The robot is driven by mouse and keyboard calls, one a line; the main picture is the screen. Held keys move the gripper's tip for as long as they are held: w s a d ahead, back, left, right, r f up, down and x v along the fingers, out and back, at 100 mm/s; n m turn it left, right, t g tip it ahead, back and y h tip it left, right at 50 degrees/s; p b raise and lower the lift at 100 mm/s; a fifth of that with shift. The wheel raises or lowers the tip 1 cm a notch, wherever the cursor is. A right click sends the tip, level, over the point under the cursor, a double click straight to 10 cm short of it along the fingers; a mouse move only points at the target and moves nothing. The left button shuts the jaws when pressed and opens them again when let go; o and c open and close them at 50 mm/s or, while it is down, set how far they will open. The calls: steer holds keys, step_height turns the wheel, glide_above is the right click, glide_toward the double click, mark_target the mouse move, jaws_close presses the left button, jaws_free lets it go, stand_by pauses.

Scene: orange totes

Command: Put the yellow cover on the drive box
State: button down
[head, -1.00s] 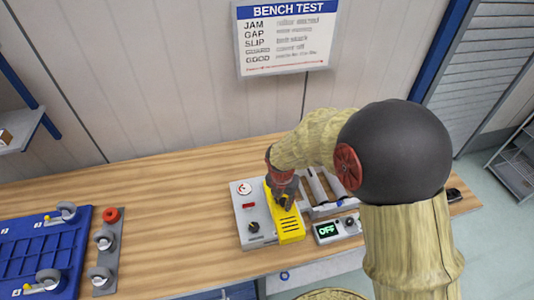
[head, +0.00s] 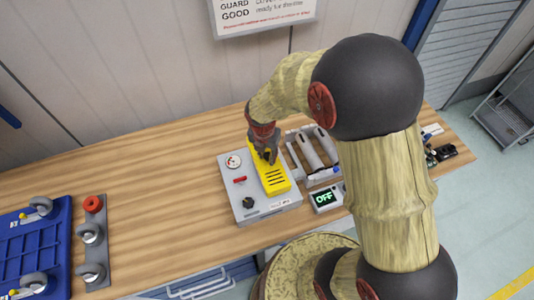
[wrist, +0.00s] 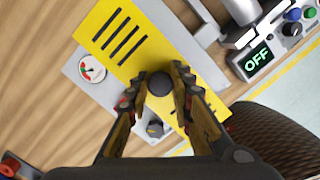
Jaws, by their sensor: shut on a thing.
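The yellow cover (head: 274,180) lies over the right part of the grey drive box (head: 240,204), with its slots showing. In the wrist view the cover (wrist: 101,20) fills the middle, and the drive box (wrist: 75,66) shows past its left edge. My gripper (head: 267,156) is over the cover's far end. In the wrist view my gripper (wrist: 158,75) has its fingers on both sides of the cover's dark round knob (wrist: 159,84), shut on it. I cannot tell whether the cover is fully seated, because its underside is hidden.
A display reading OFF (head: 325,198) stands right of the box, by a grey rack (head: 298,158) with cylinders. A blue tray (head: 33,248) and a grey strip with casters (head: 93,240) lie at left. The bench (head: 160,200) between is clear.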

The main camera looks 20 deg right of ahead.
steer(key=shift+f+b, duration=0.3)
steer(key=shift+f, duration=0.3)
steer(key=shift+f+b, duration=1)
steer(key=shift+f, duration=1.4)
steer(key=c, duration=1.6)
jaws_free()
steer(key=shift+o, duration=0.5)
steer(key=r, duration=0.4)
steer(key=a+r, duration=0.1)
steer(key=r, duration=0.3)
steer(key=s+r, duration=0.1)
steer(key=r, duration=0.3)
steer(key=shift+s+a, duration=0.1)
steer(key=shift+a, duration=0.05)
steer(key=shift+f, duration=0.1)
